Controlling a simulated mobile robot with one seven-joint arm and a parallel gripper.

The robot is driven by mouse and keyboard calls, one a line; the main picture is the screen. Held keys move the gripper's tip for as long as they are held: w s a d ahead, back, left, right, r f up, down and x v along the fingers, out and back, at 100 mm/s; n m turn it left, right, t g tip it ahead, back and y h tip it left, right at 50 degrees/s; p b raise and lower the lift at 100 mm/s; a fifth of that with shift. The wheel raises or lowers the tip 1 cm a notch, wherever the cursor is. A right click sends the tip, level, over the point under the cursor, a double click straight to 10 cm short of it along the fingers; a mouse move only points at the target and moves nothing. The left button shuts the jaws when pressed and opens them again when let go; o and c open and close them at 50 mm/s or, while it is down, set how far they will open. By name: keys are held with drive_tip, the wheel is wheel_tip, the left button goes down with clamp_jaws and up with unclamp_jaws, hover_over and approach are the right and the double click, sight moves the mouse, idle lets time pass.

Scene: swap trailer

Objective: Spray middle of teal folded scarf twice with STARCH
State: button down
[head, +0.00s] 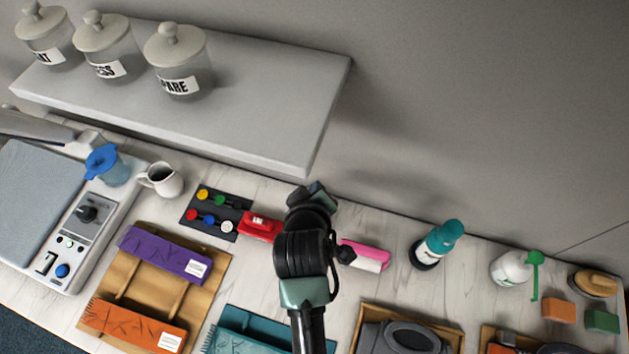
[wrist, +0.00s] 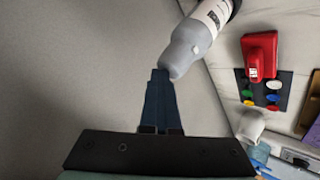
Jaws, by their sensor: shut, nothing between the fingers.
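The teal folded scarf (head: 246,332) lies at the bottom edge of the head view, left of my arm, partly cut off and partly covered by the arm. My gripper (head: 318,190) is raised over the back of the table, and its dark fingers are shut and empty in the wrist view (wrist: 162,75). A bottle with a grey top and a white label (wrist: 207,24) is just beyond the fingertips in the wrist view. Its label is unreadable, and I cannot tell whether the fingers touch it. In the head view my arm seems to hide this bottle.
A teal-capped bottle (head: 437,244) and a white bottle with a green trigger (head: 513,267) stand at the right. A red tool (head: 259,225) and a pink-and-white block (head: 366,254) flank my arm. A grey shelf (head: 255,90) with jars overhangs the back left.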

drive_tip(key=shift+s+d+f, duration=0.2)
drive_tip(key=shift+s+f, duration=0.2)
drive_tip(key=shift+f, duration=0.35)
drive_tip(key=r+p, duration=0.5)
drive_tip(key=p, duration=0.1)
drive_tip(key=shift+w+r, duration=0.2)
drive_tip(key=shift+r, duration=0.5)
drive_tip(key=shift+w+a+r, duration=0.1)
idle(1.3)
